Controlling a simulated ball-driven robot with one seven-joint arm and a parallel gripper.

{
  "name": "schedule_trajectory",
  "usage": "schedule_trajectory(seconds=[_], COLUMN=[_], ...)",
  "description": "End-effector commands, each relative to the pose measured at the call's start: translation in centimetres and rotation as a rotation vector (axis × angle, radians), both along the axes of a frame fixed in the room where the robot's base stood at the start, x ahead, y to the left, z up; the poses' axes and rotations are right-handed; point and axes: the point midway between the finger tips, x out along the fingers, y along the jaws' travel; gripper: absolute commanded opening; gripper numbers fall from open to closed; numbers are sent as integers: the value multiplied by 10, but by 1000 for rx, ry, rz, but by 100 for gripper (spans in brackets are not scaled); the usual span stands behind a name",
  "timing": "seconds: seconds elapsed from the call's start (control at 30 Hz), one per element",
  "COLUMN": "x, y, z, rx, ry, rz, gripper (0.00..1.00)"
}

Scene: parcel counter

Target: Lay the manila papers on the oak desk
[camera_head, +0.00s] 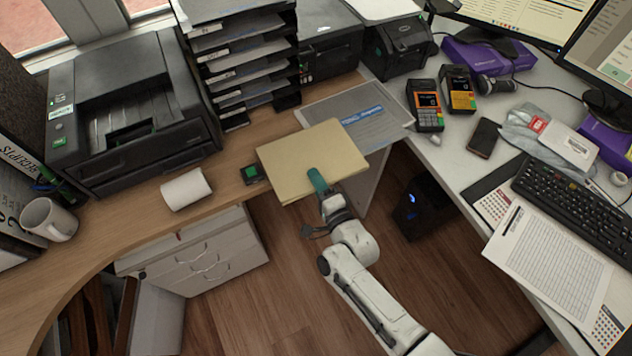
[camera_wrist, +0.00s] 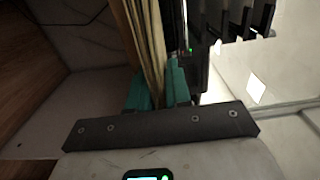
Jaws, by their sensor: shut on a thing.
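The manila papers (camera_head: 310,158) are a pale tan stack, seen in the head view near the front edge of the oak desk (camera_head: 225,170). My gripper (camera_head: 317,182) has green fingers and is shut on the near edge of the stack. In the wrist view the papers (camera_wrist: 150,45) rise edge-on between the two green fingertips (camera_wrist: 157,88). The stack overlaps the desk edge in the head view and covers part of a grey printed sheet. I cannot tell whether its underside touches the desk.
A black printer (camera_head: 130,110), a paper roll (camera_head: 186,189), a small black-and-green item (camera_head: 252,174) and a white mug (camera_head: 50,220) stand on the oak desk. A tray rack (camera_head: 245,60) stands behind. The grey printed sheet (camera_head: 375,120) lies right of the papers. Bare wood shows left of the stack.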

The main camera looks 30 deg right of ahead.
Motion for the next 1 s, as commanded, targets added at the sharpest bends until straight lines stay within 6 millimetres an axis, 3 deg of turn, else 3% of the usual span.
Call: schedule_trajectory(seconds=[0.23,0.27,0.5,0.8,1.0], x=[0,-1,-1,-3,-27], y=[0,0,0,0,1], z=[-5,-5,-4,-4,-6], rx=[4,5,3,3,3], ry=[3,5,3,2,3], rz=[1,1,1,1,1], gripper=[0,20,43,44,44])
